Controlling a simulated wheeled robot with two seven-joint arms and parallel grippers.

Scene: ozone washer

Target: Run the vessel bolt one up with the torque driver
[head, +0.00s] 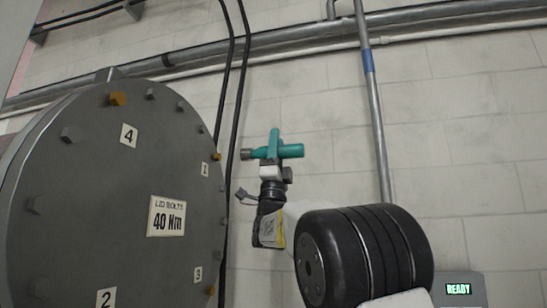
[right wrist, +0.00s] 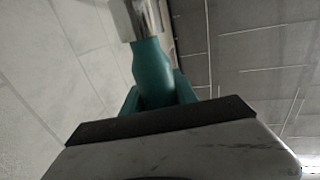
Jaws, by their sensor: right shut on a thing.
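The vessel lid (head: 90,210) is a large round grey plate at left in the head view. Vessel bolt one (head: 215,156) is a brass-coloured head at its right rim, beside the "1" label (head: 205,169). My right gripper (head: 272,168) is shut on the teal torque driver (head: 290,151), holding it right of the lid. The driver's metal socket points left toward bolt one at about its height, with a visible gap between them. In the right wrist view the driver's teal body (right wrist: 150,72) and metal socket (right wrist: 146,18) extend ahead of the gripper. My left gripper is not in view.
A plate reading "LID BOLTS 40 Nm" (head: 167,216) is on the lid. Other brass bolts show near labels 4 (head: 118,99) and 3 (head: 211,290). Black cables (head: 242,60) hang behind the lid's right edge. A display reading READY (head: 458,288) is at lower right.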

